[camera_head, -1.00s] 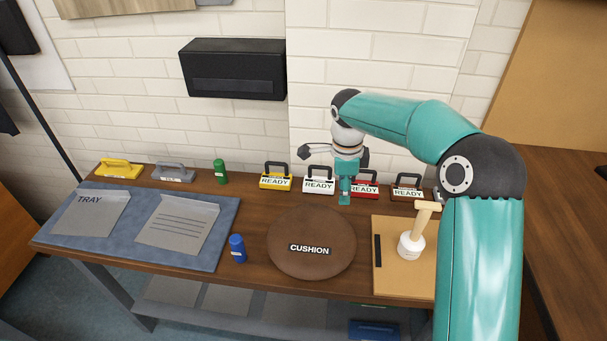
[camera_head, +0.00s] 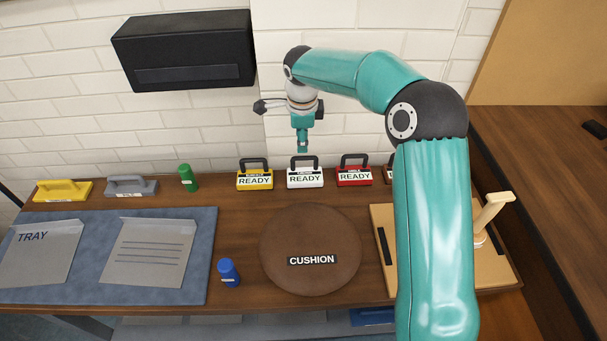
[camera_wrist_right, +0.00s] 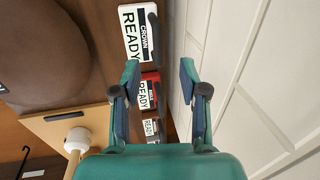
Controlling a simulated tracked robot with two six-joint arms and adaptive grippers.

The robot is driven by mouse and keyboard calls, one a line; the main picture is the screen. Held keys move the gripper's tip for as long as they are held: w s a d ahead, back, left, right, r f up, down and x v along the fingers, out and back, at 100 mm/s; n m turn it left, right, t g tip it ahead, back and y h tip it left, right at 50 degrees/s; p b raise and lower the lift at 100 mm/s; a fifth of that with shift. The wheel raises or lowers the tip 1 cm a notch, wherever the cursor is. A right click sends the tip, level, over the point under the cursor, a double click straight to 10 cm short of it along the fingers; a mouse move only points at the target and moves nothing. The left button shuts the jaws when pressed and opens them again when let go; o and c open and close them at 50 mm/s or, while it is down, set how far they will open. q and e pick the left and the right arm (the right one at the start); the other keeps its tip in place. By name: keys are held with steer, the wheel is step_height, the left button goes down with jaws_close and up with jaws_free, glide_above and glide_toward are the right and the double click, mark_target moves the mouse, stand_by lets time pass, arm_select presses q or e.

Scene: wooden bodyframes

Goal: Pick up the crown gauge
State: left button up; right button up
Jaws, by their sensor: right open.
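The crown gauge (camera_head: 305,179) is a white block with a black handle and a READY label, upright at the back of the bench between a yellow and a red gauge. In the right wrist view its label reads CROWN (camera_wrist_right: 137,32). My right gripper (camera_head: 303,148) points down just above the handle in the head view. In the wrist view its two fingers (camera_wrist_right: 160,82) are apart with nothing held between them; the white gauge shows beyond the fingertips. I cannot tell the exact gap to the handle. My left gripper is not in view.
The yellow gauge (camera_head: 255,180) and red gauge (camera_head: 354,177) stand close on either side. A fourth gauge (camera_wrist_right: 151,127) is mostly hidden by my arm in the head view. A round brown cushion (camera_head: 311,235) lies in front. A black wall box (camera_head: 185,50) hangs upper left.

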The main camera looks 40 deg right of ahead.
mark_target(303, 157)
steer(key=f, duration=0.4)
steer(key=shift+w+d, duration=0.2)
steer(key=shift+w, duration=0.1)
steer(key=f, duration=0.1)
steer(key=f+p, duration=0.1)
steer(key=f, duration=0.1)
steer(key=f+p, duration=0.1)
steer(key=shift+w+d+f, duration=0.2)
steer(key=shift+d+f, duration=0.15)
steer(key=shift+w+f, duration=0.1)
steer(key=shift+f, duration=0.2)
jaws_close()
